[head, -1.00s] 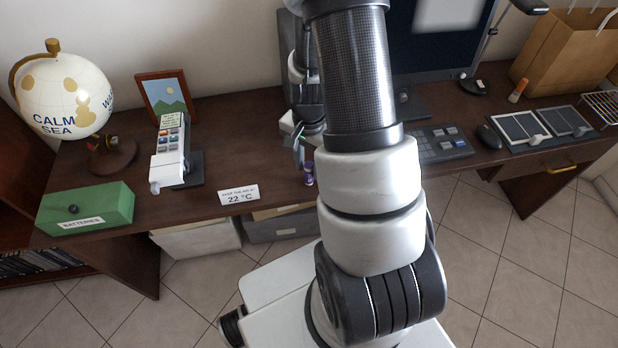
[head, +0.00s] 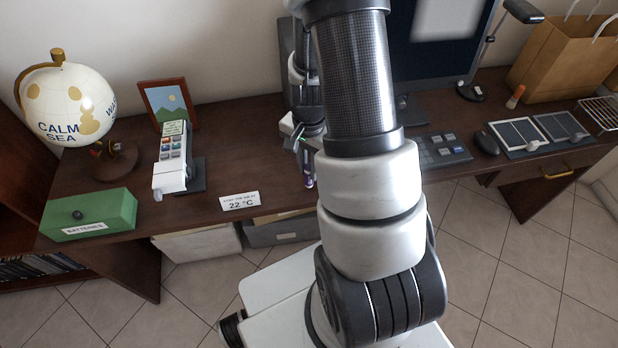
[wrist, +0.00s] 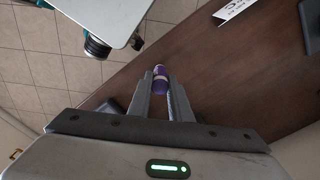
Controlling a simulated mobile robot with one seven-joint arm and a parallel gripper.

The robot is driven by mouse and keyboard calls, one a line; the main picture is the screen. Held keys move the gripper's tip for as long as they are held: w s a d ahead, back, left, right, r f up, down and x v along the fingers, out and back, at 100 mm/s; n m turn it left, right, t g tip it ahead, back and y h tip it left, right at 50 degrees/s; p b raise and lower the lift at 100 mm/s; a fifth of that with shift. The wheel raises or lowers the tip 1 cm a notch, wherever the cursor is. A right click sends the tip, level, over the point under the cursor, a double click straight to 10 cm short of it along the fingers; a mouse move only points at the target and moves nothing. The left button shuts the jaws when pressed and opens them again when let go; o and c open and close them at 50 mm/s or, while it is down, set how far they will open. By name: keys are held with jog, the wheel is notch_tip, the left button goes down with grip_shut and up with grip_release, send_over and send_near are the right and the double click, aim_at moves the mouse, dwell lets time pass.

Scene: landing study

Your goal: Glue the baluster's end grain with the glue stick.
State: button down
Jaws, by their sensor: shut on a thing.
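The glue stick, a small purple cylinder with a pale band, is between the fingers of my gripper (wrist: 161,88) in the wrist view (wrist: 160,76). The fingers are shut on it from both sides. In the head view the purple stick (head: 308,170) hangs below my gripper (head: 305,146), by the front edge of the desk. My arm hides part of the desk there. I cannot make out the baluster in either view.
The dark desk (head: 235,150) carries a green batteries box (head: 90,214), a globe (head: 68,103), a card terminal (head: 172,165), a temperature sign (head: 239,201) and a keypad (head: 440,150). A monitor (head: 430,45) stands behind my arm. Bare desk lies left of my gripper.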

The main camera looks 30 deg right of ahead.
jog(key=shift+r+p, duration=1.45)
jog(key=shift+r, duration=0.6)
